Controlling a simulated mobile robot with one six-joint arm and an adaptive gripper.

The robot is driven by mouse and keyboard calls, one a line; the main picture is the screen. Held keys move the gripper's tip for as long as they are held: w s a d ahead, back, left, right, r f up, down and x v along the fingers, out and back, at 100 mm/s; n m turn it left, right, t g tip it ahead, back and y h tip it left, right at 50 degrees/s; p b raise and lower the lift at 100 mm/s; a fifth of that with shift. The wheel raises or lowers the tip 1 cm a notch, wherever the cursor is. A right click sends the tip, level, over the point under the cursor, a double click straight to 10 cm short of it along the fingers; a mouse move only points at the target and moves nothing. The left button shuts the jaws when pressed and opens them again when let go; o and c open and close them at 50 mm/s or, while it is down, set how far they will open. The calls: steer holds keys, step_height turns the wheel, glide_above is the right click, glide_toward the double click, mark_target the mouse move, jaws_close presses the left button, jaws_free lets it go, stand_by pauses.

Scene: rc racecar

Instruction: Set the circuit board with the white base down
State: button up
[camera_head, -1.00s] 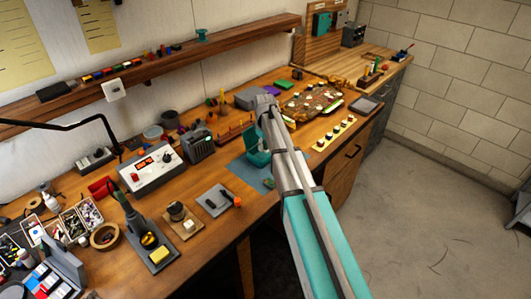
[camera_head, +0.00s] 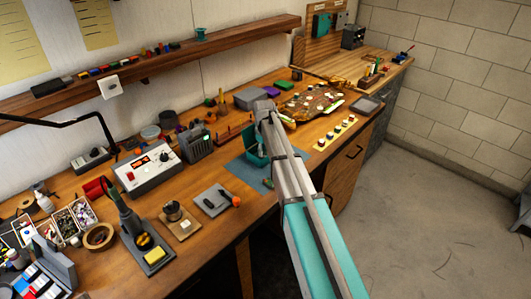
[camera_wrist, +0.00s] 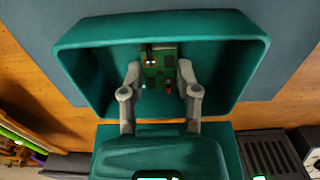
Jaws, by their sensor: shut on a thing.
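My gripper (camera_wrist: 160,75) is shut on a small green circuit board (camera_wrist: 159,68) in the wrist view. The board sits between the fingertips, within the outline of an open teal tray (camera_wrist: 252,60). Its white base is not clearly visible, and I cannot tell whether the board touches the tray floor. In the head view the teal tray (camera_head: 254,157) stands on a blue mat (camera_head: 245,174), partly hidden by my arm. The fingers and the board are hidden there.
The grey radio-like device (camera_head: 195,143) and the white meter unit (camera_head: 147,170) stand left of the tray. A small grey mat (camera_head: 214,200) with tools lies in front.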

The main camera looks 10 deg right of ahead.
steer(key=shift+f, duration=0.15)
steer(key=o, duration=0.9)
step_height(320, 180, up, 12)
steer(key=p, duration=1.2)
steer(key=shift+r, duration=0.2)
stand_by(0.5)
steer(key=s+m, duration=0.2)
steer(key=s, duration=0.7)
steer(key=s+m, duration=0.2)
steer(key=s, duration=0.8)
steer(key=s+m, duration=0.3)
steer(key=s, duration=0.7)
steer(key=shift+s+d, duration=0.25)
